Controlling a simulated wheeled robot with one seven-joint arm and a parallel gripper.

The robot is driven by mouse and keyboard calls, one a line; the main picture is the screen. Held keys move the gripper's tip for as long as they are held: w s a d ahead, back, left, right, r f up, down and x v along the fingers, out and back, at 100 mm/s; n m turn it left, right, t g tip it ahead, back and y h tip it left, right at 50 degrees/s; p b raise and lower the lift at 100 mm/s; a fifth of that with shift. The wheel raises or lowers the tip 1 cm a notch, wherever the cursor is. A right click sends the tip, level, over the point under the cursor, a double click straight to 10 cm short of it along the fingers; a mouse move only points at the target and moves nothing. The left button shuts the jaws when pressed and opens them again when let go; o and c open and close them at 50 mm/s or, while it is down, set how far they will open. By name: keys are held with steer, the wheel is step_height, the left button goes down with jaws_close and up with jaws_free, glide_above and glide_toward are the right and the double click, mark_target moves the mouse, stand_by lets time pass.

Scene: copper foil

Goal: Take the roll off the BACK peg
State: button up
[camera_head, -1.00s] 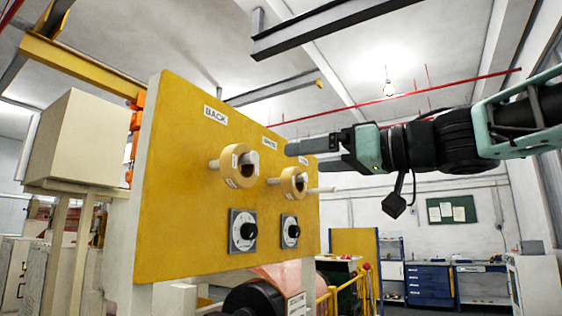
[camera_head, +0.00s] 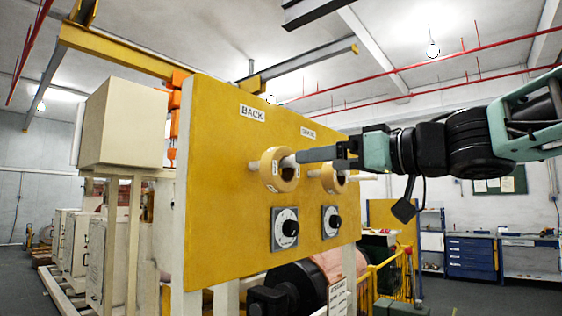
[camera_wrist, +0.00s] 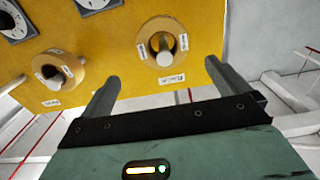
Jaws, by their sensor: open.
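A tan roll (camera_head: 277,176) hangs on the peg under the BACK label (camera_head: 252,112) on the yellow panel (camera_head: 225,180). In the wrist view, this roll (camera_wrist: 148,48) shows near the top middle with the peg's pale end (camera_wrist: 164,59) sticking out of its hole. My gripper (camera_head: 318,158) is open and empty, in front of the panel and close to the BACK roll's right side in the head view. In the wrist view, my gripper's fingers (camera_wrist: 162,76) stand wide apart, with the roll beyond them and roughly between their tips. Contact cannot be told.
A second roll (camera_wrist: 43,66) hangs on the neighbouring peg; it shows partly behind my gripper in the head view (camera_head: 328,180). A third peg (camera_head: 369,177) is bare. Two dials, left (camera_head: 285,228) and right (camera_head: 331,222), sit below the rolls.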

mark_target(287, 157)
steer(key=x, duration=0.2)
steer(key=p+x, duration=0.1)
steer(key=x, duration=0.2)
steer(key=p+x, duration=0.1)
steer(key=x, duration=0.2)
steer(key=shift+s+a+r, duration=0.2)
steer(key=shift+a+r, duration=0.05)
steer(key=shift+w+a, duration=0.25)
steer(key=shift+a, duration=0.1)
steer(key=c, duration=1.1)
